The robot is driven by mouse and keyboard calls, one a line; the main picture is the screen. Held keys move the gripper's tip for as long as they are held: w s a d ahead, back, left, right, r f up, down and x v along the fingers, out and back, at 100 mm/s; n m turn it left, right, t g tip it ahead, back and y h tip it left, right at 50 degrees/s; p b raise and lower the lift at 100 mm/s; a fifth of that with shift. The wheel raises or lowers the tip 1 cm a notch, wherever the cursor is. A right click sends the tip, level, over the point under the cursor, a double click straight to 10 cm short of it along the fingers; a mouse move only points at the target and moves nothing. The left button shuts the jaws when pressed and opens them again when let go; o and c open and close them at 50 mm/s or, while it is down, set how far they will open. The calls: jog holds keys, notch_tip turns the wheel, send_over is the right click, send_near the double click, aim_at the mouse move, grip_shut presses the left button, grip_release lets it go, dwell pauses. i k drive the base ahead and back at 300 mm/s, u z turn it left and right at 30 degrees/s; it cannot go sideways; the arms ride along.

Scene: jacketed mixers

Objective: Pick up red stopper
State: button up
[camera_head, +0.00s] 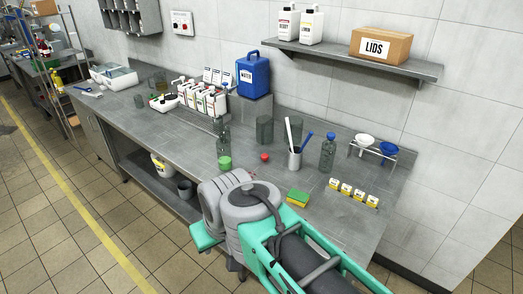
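A small red stopper (264,157) lies on the grey steel counter (310,208), in the middle of the picture. It sits just right of a green-capped item (224,162) and left of a white cup (294,160) holding a white and a blue tool. My grey and teal arm rises from the bottom of the picture, in front of the counter and nearer the camera than the stopper. The fingers of my gripper do not show, so I cannot tell their opening or their distance from the stopper.
A clear bottle (222,140) and a dark glass cylinder (264,130) stand behind the stopper. A blue water jug (254,75) stands at the back.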

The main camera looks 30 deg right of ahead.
aim_at(264, 157)
jog(key=u, duration=0.15)
jog(key=i, duration=2.25)
jog(key=u, duration=0.05)
